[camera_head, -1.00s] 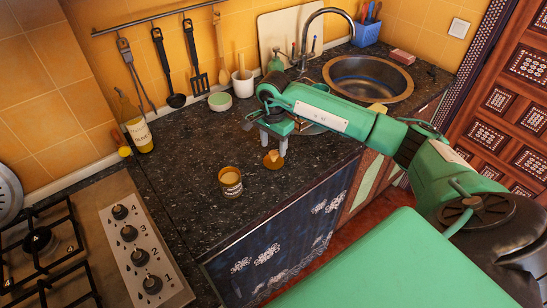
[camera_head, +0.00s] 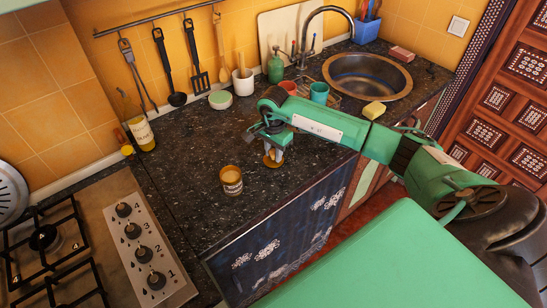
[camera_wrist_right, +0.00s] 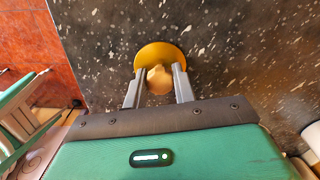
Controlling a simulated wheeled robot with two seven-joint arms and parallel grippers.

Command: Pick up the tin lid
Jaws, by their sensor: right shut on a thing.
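The tin lid is a round golden disc (camera_wrist_right: 168,49) with a pale wooden knob (camera_wrist_right: 158,80). In the head view, the tin lid (camera_head: 269,164) shows only in part below my right gripper (camera_head: 273,150), near the counter's front edge. In the right wrist view, the fingers of my right gripper (camera_wrist_right: 157,85) are on either side of the knob, shut on it. I cannot tell whether the lid touches the counter. An open, labelled golden tin (camera_head: 231,181) stands to the left of the lid. My left gripper is out of view.
The dark speckled counter (camera_head: 190,150) is clear left of the tin. A gas hob (camera_head: 90,240) is at the lower left, an oil bottle (camera_head: 139,130) at the wall. A red cup, a teal cup (camera_head: 319,92), a sponge (camera_head: 374,110) and a sink (camera_head: 367,80) are behind my arm.

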